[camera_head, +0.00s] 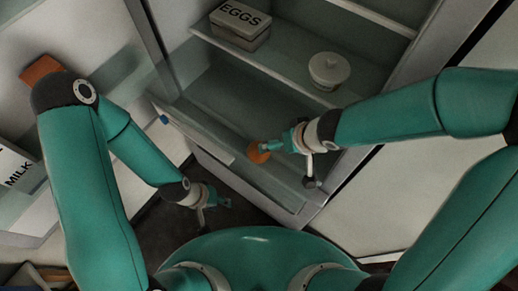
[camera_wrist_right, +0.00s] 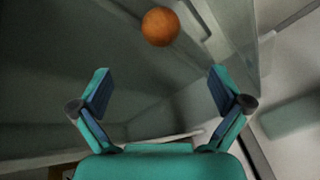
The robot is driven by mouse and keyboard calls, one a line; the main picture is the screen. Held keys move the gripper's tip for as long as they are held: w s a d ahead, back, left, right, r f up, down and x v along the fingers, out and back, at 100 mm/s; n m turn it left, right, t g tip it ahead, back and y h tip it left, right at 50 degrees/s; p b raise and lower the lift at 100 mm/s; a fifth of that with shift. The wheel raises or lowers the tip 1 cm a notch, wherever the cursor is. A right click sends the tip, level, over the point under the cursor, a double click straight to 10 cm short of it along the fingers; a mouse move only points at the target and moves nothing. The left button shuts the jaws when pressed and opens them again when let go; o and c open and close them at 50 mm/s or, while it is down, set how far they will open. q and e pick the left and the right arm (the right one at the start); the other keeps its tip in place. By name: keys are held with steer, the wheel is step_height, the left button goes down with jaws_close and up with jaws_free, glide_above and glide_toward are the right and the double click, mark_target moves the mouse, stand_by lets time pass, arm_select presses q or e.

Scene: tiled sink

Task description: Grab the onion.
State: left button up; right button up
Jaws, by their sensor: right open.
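The onion (camera_head: 258,152) is a round orange-brown ball in the lower part of the open fridge, partly behind my right gripper in the head view. In the right wrist view the onion (camera_wrist_right: 160,26) is at the top centre, beyond and between the open fingers, apart from them. My right gripper (camera_wrist_right: 160,78) is open and empty; in the head view it reaches into the fridge close to the onion. My left gripper (camera_head: 214,208) hangs in front of the fridge at its lower left, with its fingers apart and nothing between them.
An egg box (camera_head: 240,24) and a white lidded pot (camera_head: 328,71) stand on the shelf above. The open fridge door on the left holds a milk carton (camera_head: 16,170) and a brown item (camera_head: 41,70). The fridge's side walls and shelf edge bound the room around my right arm.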

steer(key=b, duration=0.7)
glide_toward(267, 158)
steer(key=w+a+f, duration=0.1)
steer(key=f, duration=0.1)
steer(key=w+a+f, duration=0.2)
steer(key=shift+a, duration=0.25)
steer(key=shift+b+x, duration=1.3)
steer(key=shift+x, duration=1.6)
steer(key=shift+w+a+r, duration=0.1)
steer(key=shift+a+r, duration=0.05)
steer(key=c, duration=1.3)
steer(key=shift+r, duration=0.15)
